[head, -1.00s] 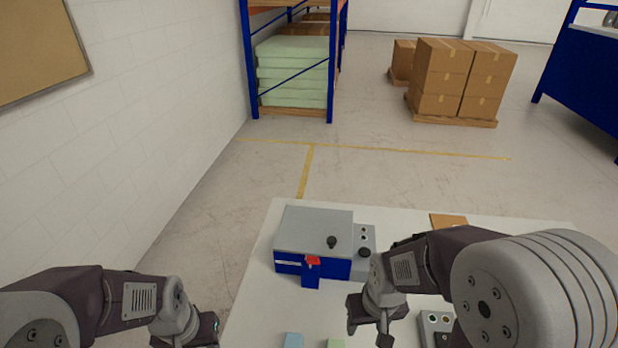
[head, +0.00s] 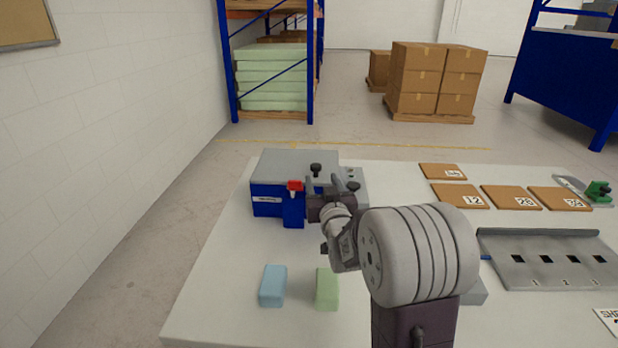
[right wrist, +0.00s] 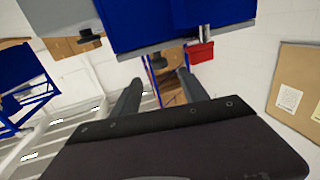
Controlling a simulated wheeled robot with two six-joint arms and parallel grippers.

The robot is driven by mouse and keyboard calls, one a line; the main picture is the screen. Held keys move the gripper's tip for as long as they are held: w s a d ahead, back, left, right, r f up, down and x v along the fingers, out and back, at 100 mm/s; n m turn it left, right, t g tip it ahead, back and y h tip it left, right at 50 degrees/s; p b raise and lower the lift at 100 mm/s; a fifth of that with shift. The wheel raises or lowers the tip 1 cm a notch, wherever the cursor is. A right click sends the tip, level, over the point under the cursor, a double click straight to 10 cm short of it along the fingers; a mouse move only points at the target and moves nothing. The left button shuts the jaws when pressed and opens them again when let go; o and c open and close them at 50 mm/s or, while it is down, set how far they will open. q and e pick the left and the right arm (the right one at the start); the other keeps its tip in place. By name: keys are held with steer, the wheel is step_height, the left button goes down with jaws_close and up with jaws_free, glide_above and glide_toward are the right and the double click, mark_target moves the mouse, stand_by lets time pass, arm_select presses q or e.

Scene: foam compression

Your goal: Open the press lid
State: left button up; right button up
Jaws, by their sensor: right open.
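The press (head: 268,198) stands at the table's back left, a blue box with a grey lid (head: 285,161). The lid looks closed. A black knob (head: 316,168) stands on the lid and a red latch (head: 295,185) is at the front. My right gripper (head: 325,183) is open and empty at the press's front right, its fingers pointing towards the knob. In the right wrist view the press appears upside down, with the knob (right wrist: 158,62) between and just beyond the fingertips (right wrist: 160,77). The red latch (right wrist: 200,52) is to the right. My left gripper is out of view.
Beside the press is a grey control box (head: 356,175) with a black knob, partly hidden by my arm. A blue block (head: 273,286) and a green block (head: 327,289) lie in front. Numbered brown boards (head: 511,197) and a grey slotted tray (head: 550,265) are at right.

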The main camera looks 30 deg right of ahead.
mark_target(317, 169)
steer(key=x, duration=0.9)
jaws_close()
stand_by(1.1)
